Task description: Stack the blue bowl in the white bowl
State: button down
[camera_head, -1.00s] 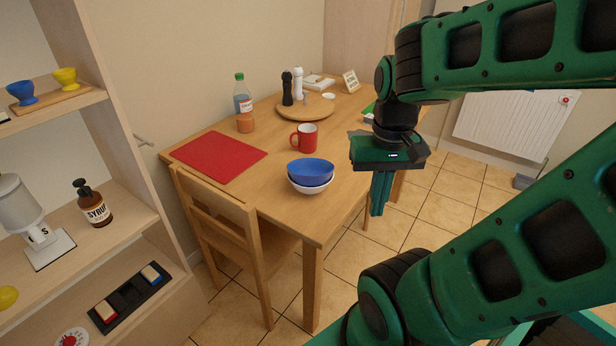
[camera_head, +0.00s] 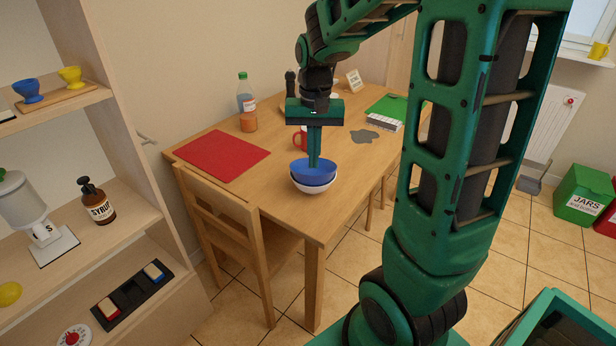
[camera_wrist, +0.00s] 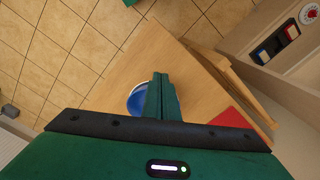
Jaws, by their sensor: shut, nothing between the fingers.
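The blue bowl (camera_head: 312,173) sits nested in the white bowl (camera_head: 314,187) near the front edge of the wooden table (camera_head: 262,187). Only a strip of the white bowl shows below the blue one. My gripper (camera_head: 314,163) points down, shut and empty, with its fingertips over the back part of the blue bowl in the head view. Whether the fingertips touch the bowl I cannot tell. In the wrist view my shut fingers (camera_wrist: 160,85) cover part of the blue bowl (camera_wrist: 140,102).
A red mug (camera_head: 299,141) stands just behind my gripper. A red placemat (camera_head: 220,155) lies to the left, with a bottle (camera_head: 246,102) behind it. A chair (camera_head: 235,235) stands at the table's front left. A grey flat patch (camera_head: 364,136) and a green item (camera_head: 388,108) lie to the right.

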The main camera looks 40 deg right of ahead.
aim_at(313, 176)
jog(key=w+d+f, duration=0.2)
jog(key=w+f, duration=0.1)
jog(key=f, duration=0.7)
jog(key=shift+w+d, duration=0.15)
jog(key=shift+w, duration=0.1)
